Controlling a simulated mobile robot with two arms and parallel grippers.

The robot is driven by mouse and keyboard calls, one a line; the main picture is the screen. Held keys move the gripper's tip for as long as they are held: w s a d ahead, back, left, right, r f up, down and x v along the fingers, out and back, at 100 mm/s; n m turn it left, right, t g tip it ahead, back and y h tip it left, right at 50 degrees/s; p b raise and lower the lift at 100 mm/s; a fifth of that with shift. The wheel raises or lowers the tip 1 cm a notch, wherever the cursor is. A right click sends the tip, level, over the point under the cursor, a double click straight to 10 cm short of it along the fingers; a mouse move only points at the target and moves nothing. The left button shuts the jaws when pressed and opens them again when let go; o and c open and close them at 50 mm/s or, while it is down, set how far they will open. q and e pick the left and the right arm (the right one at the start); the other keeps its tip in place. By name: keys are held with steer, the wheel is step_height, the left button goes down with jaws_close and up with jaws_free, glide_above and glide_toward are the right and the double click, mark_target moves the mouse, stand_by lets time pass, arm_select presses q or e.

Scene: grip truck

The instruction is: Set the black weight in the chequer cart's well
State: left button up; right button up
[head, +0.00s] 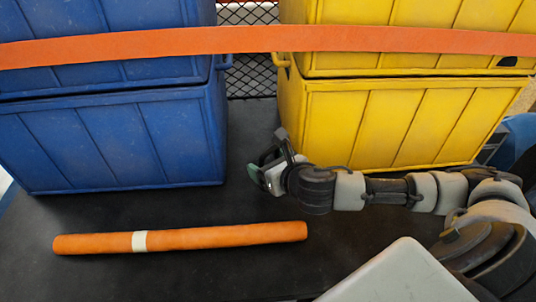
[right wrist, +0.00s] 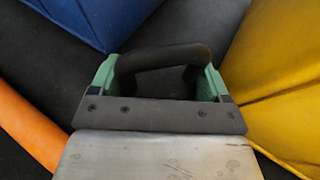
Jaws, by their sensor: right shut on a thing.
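My right gripper (head: 265,168) is over the dark floor between the blue and yellow crates, its arm coming in from the right. In the right wrist view its green-padded fingers (right wrist: 165,78) are shut on a dark looped handle, which I take to be the black weight (right wrist: 162,56). The rest of the weight is hard to tell from the dark surface behind it. In the head view the weight is mostly hidden by the gripper. I cannot make out the chequer cart or its well. My left gripper is not in view.
Stacked blue crates (head: 110,145) stand at the left and stacked yellow crates (head: 395,125) at the right, with an orange strap (head: 250,40) across them. Black mesh (head: 252,75) shows between. An orange roll (head: 200,238) with a pale band lies in front on the dark floor.

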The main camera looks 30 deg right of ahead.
steer(key=shift+w+f, duration=0.1)
steer(key=shift+f, duration=1.6)
steer(key=shift+f, duration=0.1)
steer(key=o, duration=1.5)
steer(key=shift+f, duration=0.2)
steer(key=o, duration=0.3)
steer(key=shift+a, duration=0.1)
steer(key=shift+s+r, duration=0.15)
steer(key=shift+s, duration=0.05)
